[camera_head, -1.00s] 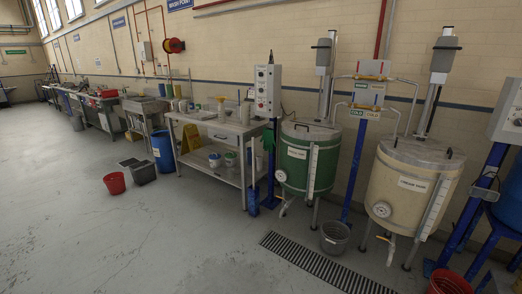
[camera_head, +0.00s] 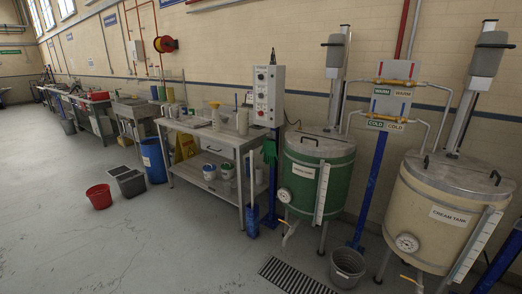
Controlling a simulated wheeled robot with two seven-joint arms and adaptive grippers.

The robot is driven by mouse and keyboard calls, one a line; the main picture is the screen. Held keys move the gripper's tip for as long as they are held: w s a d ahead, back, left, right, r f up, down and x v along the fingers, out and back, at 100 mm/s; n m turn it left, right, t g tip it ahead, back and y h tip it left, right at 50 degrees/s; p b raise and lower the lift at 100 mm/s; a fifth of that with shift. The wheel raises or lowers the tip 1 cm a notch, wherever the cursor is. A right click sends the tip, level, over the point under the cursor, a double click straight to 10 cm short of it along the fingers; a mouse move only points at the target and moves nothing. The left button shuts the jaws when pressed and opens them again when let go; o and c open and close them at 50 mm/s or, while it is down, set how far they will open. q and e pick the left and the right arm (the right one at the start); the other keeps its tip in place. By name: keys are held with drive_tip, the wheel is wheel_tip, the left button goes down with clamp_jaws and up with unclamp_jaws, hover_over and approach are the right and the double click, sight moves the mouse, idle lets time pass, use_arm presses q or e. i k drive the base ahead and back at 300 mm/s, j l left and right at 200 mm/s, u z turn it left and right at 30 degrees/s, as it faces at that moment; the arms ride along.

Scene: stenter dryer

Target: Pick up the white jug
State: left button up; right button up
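A small pale container (camera_head: 242,120) stands upright on the metal worktable, near its right end. It may be the white jug, but it is too small to be sure. A cream bottle-like item with a yellowish top (camera_head: 214,115) stands left of it on the same top. White tubs (camera_head: 209,172) stand on the table's lower shelf. Neither of my grippers is in view.
The worktable (camera_head: 195,131) stands along the wall, with a control box (camera_head: 269,96) at its right. A green tank (camera_head: 316,180) and a cream tank (camera_head: 445,216) stand further right. Open floor lies at left.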

sight(243, 115)
drive_tip(key=i, duration=0.95)
drive_tip(key=i+j+z, duration=0.15)
drive_tip(key=i, duration=0.8)
drive_tip(key=i+j+z, duration=0.1)
drive_tip(key=i+z, duration=0.15)
drive_tip(key=i, duration=0.3)
drive_tip(key=i+j+z, duration=0.2)
drive_tip(key=i, duration=0.3)
